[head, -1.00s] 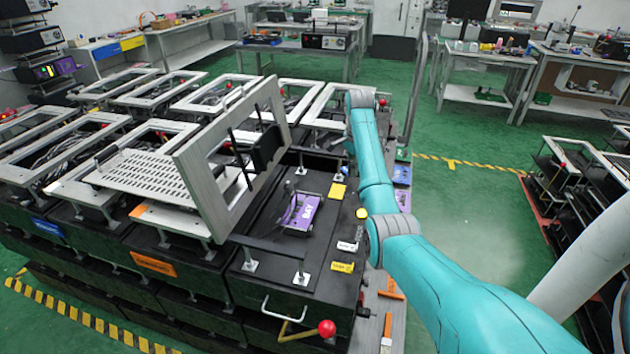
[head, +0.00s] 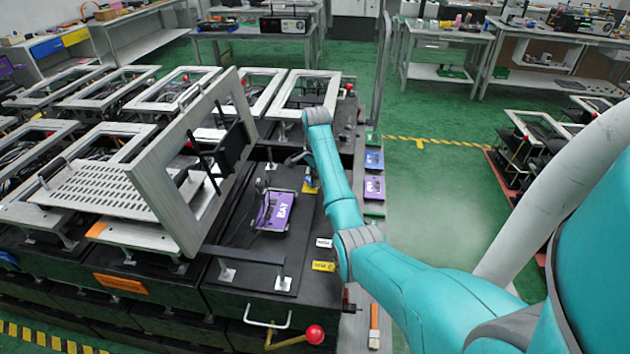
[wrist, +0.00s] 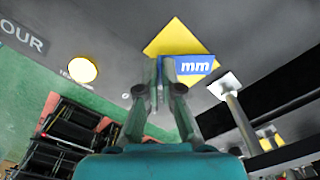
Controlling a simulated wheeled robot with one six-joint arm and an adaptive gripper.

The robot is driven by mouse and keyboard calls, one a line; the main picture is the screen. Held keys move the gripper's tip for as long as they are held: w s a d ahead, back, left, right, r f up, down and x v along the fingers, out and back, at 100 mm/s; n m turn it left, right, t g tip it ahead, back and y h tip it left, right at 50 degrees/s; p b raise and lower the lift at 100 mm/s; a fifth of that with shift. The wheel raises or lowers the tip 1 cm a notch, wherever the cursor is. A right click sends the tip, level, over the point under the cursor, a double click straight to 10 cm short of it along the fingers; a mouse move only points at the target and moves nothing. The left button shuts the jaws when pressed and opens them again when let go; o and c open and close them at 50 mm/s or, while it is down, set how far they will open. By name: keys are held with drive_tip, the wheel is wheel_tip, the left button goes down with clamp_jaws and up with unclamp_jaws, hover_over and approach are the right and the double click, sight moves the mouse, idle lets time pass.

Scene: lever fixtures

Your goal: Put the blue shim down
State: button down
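In the wrist view the blue shim (wrist: 196,66), with white "mm" lettering, is at the tips of my gripper (wrist: 164,68). The two fingers are close together with the shim's left end between them. A yellow square (wrist: 176,37) lies behind the shim on the dark surface and is partly covered by it. Whether the shim touches the square cannot be told. In the head view my gripper (head: 303,158) is low over the black fixture top, beside the tilted frame, and a bit of blue shows there above the yellow patch. The fingertips are too small to make out there.
A tilted grey frame (head: 150,200) stands left of my gripper. A purple part (head: 276,211) lies on the black top (head: 245,255), with a red-knobbed lever (head: 314,335) at its front. Blue and purple blocks (head: 374,188) lie to the right. Green floor beyond is open.

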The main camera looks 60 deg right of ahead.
drive_tip(key=shift+f, duration=0.5)
drive_tip(key=shift+f, duration=0.1)
drive_tip(key=c, duration=1.3)
unclamp_jaws()
